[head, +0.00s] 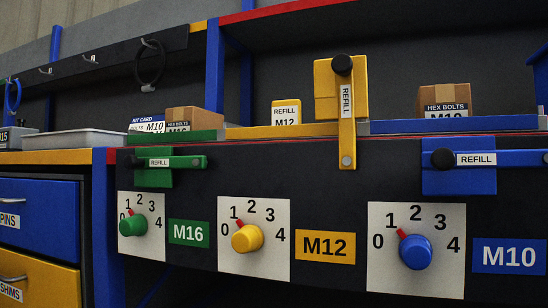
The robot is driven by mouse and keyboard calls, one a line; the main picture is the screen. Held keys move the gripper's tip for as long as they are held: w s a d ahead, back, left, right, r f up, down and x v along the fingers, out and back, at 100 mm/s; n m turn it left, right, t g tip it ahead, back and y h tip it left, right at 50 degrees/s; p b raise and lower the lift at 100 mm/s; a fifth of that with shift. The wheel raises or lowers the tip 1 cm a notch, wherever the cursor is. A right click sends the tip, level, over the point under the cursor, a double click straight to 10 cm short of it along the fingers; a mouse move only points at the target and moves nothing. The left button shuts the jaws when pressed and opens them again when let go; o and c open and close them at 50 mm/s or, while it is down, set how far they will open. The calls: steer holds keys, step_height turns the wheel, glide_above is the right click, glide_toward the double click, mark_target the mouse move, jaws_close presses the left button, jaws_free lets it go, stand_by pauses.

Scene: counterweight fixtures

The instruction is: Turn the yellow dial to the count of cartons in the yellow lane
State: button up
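The yellow dial (247,238) sits on a white plate (254,264) marked 0 to 4, left of the yellow M12 label (325,247). Its red pointer is up and left, at about 1. Above it is the yellow lane (270,132), where a yellow-topped card (286,114) reads REFILL M12. I see no carton in this lane, but the yellow plate (326,80) hides part of its right side. A yellow lever (347,125) marked REFILL hangs upright in front of that plate. My gripper is not in view.
The green dial (132,225) is to the left and the blue dial (415,252) to the right. Cartons stand in the green lane (194,119) and blue lane (445,99). Green (175,162) and blue (480,158) levers lie level. A grey tray (75,140) is far left.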

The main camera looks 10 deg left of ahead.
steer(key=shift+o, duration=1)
